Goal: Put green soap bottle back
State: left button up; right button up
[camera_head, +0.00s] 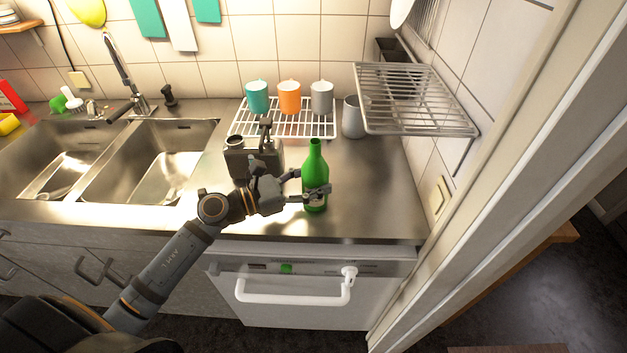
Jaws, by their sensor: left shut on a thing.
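A green bottle (315,160) with a long neck is upright over the steel counter, near its front edge right of the sinks. My left gripper (307,186) is shut on the bottle's lower body from the left, and its fingers hide part of it. I cannot tell whether the bottle's base touches the counter. A smaller green item (58,104) stands behind the left sink bowl beside a white one; I cannot tell exactly what it is. My right gripper is not in view.
A wire rack (325,130) holds a teal, an orange and a grey cup. A grey mug (352,118) stands beside it, below a raised wire shelf (415,98). The counter (385,195) is clear to the right.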

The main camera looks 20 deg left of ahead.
pick_arm(q)
jog(key=shift+r, duration=0.1)
jog(key=o, duration=1.4)
